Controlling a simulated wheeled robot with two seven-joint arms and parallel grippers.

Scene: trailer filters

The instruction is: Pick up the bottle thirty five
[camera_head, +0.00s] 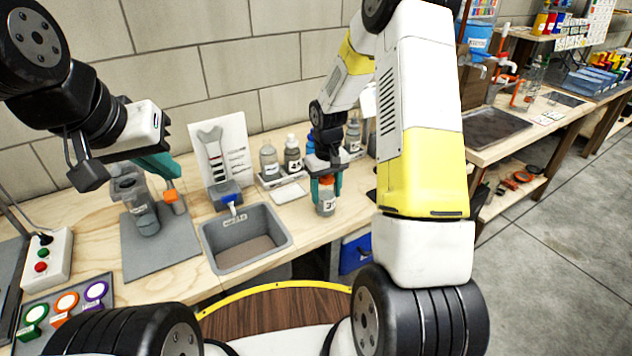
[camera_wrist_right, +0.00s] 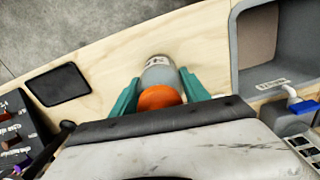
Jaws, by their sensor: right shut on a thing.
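A grey bottle (camera_head: 326,204) with an orange cap and a white label, where a "3" can be read, is near the front edge of the wooden bench, right of the sink. My right gripper (camera_head: 325,181) is shut on it from above, with teal fingers on both sides. The right wrist view shows the bottle (camera_wrist_right: 158,72) upright between the fingertips (camera_wrist_right: 160,92). I cannot tell whether its base touches the bench. My left gripper (camera_head: 163,172) is over the grey mat at the left, near an orange piece (camera_head: 172,197); its fingers are partly hidden.
A grey sink (camera_head: 245,262) with a blue-handled tap (camera_head: 229,190) is left of the bottle. Several other bottles (camera_head: 270,160) stand behind it in a tray. A grey container (camera_head: 143,215) stands on the mat (camera_head: 160,258). A button box (camera_head: 45,258) is far left.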

